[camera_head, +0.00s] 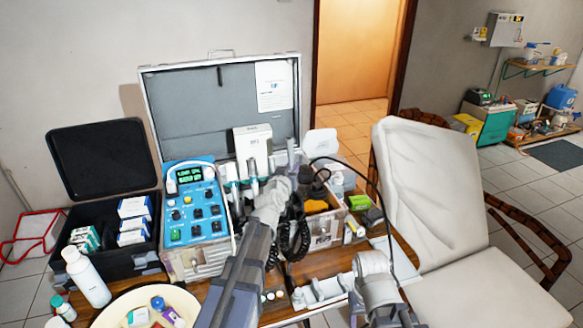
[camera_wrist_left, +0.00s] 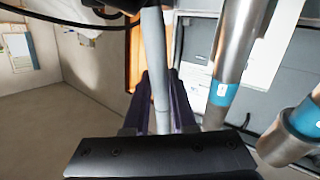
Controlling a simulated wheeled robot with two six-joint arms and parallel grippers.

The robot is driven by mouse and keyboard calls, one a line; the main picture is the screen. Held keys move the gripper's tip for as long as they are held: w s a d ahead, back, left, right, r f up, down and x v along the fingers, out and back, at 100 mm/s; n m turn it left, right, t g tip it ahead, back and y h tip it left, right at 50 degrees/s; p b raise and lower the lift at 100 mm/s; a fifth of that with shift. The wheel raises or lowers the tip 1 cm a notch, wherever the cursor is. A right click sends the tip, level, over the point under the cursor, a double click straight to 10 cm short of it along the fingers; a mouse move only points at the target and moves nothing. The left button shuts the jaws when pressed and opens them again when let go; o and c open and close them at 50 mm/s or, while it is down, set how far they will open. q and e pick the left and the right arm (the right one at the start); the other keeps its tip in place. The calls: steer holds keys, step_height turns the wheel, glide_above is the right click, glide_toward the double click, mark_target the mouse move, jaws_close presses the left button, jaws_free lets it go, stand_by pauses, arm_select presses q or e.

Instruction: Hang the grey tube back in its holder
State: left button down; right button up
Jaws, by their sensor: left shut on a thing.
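My left gripper (camera_head: 289,163) is at the middle of the open case. In the left wrist view its dark fingers (camera_wrist_left: 158,103) are shut on the grey tube (camera_wrist_left: 157,62), a slim, pale grey cylinder that stands nearly upright and tilts slightly. In the head view my wrist hides most of the tube. Metal handpieces with blue bands (camera_wrist_left: 224,88) (camera_wrist_left: 300,125) stand to the right of the tube, apart from it. The holder itself is mostly hidden behind my left arm. My right arm (camera_head: 375,275) is low at the right; its fingertips cannot be made out.
A blue control unit (camera_head: 194,210) stands left of my left arm. Black coiled cords (camera_head: 296,240) hang beside the arm. A black cable loops at the right. A white bottle (camera_head: 86,278) and a cream bowl (camera_head: 105,312) are at the left front. A white chair (camera_head: 425,180) stands at the right.

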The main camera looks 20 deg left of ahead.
arm_select(q)
steer(key=shift+s+d+f+b, duration=0.1)
steer(key=shift+s+f+b, duration=0.05)
steer(key=shift+f+b, duration=0.3)
steer(key=shift+s+d+f+b, duration=0.15)
steer(key=shift+f+b, duration=0.15)
steer(key=shift+f, duration=0.2)
steer(key=shift+s+d+f+b, duration=0.1)
steer(key=shift+s+f+b, duration=0.1)
steer(key=shift+f+b, duration=0.5)
steer(key=shift+s+d+f+b, duration=0.1)
steer(key=shift+s+f+b, duration=0.1)
steer(key=shift+f+b, duration=0.5)
steer(key=shift+r, duration=0.1)
steer(key=c, duration=0.7)
jaws_free()
steer(key=shift+o, duration=0.2)
steer(key=s+r+p, duration=0.1)
steer(key=s, duration=0.7)
